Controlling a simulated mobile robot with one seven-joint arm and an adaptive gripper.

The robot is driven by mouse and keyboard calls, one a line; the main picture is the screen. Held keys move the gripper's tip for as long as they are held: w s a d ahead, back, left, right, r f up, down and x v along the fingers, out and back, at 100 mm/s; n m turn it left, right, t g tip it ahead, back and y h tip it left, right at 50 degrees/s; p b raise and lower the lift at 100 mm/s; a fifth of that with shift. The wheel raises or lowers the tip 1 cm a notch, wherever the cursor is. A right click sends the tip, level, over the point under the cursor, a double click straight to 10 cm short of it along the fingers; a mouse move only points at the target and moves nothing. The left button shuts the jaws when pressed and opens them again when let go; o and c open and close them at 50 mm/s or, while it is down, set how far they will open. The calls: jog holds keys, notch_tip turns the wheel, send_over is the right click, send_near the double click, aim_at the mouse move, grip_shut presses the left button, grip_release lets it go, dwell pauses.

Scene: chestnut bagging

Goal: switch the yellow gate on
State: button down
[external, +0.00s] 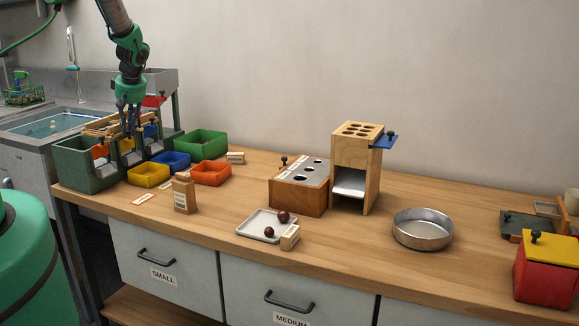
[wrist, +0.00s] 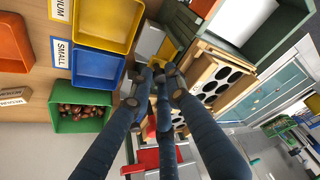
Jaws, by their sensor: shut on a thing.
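The yellow gate (wrist: 168,50) shows in the wrist view as a small yellow plate on the green sorter, right by my fingertips. In the external view the sorter (external: 88,165) stands at the left end of the bench, with a red gate (external: 100,151) and a blue gate (external: 151,130) on its front. My gripper (external: 130,128) points down over the sorter's middle. In the wrist view my gripper (wrist: 158,74) has its fingers closed together at the yellow gate, shut on it. The fingers hide the exact grip and part of the gate.
A yellow bin (external: 148,175), a blue bin (external: 172,161), an orange bin (external: 211,174) and a green bin (external: 201,143) stand close to the sorter. The green bin (wrist: 83,122) holds chestnuts in the wrist view. A paper bag (external: 184,193) stands in front.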

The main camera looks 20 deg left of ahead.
jog(key=shift+w+r, duration=0.1)
jog(key=shift+r, duration=0.95)
jog(key=c, duration=1.9)
grip_release()
jog(key=shift+r, duration=0.15)
jog(key=shift+v, duration=5.85)
